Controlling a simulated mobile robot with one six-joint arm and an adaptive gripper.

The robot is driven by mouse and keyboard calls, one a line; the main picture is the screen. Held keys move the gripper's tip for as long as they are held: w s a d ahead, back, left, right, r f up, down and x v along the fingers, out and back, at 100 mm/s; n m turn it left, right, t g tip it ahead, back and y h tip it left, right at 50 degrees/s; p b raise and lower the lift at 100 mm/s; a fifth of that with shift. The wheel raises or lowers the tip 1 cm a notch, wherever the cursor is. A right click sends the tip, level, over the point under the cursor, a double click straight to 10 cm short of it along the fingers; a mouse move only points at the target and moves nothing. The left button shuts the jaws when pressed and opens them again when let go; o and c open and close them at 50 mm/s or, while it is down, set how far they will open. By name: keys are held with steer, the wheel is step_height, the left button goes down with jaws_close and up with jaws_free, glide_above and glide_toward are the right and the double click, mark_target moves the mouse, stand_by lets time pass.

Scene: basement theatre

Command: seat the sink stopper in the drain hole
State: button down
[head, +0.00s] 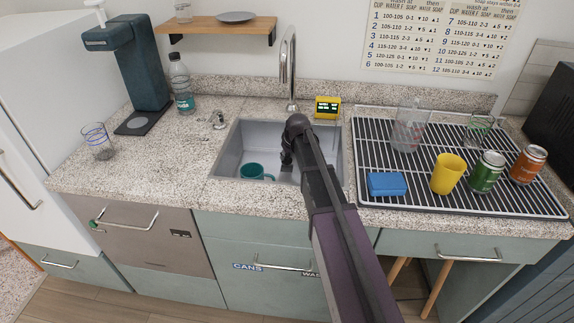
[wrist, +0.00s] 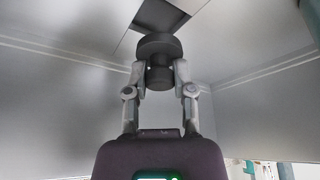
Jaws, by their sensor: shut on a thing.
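My gripper (wrist: 160,80) is shut on the dark grey sink stopper (wrist: 160,47), a round disc with a narrower stem between the fingers. In the wrist view the disc is in front of a dark square opening (wrist: 161,15), seemingly the drain hole, and partly covers it. I cannot tell whether they touch. In the head view my gripper (head: 287,157) reaches down into the grey sink (head: 236,142). The stopper is not clear there, and the drain hole is hidden by my arm.
A teal mug (head: 255,172) lies in the sink, left of my gripper. The faucet (head: 290,70) rises behind the basin. A yellow device (head: 327,107) stands behind it. A drying rack (head: 375,160) with a blue sponge (head: 387,184), cups and cans is at right.

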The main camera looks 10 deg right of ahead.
mark_target(287, 160)
steer(key=shift+f, duration=0.1)
steer(key=shift+f+b, duration=1.85)
steer(key=shift+b, duration=0.1)
steer(key=shift+f, duration=0.1)
steer(key=shift+c, duration=2.3)
jaws_free()
steer(key=shift+r, duration=0.25)
steer(key=p+v, duration=1.1)
steer(key=shift+r, duration=0.4)
steer(key=shift+s+d, duration=0.1)
steer(key=shift+s, duration=0.05)
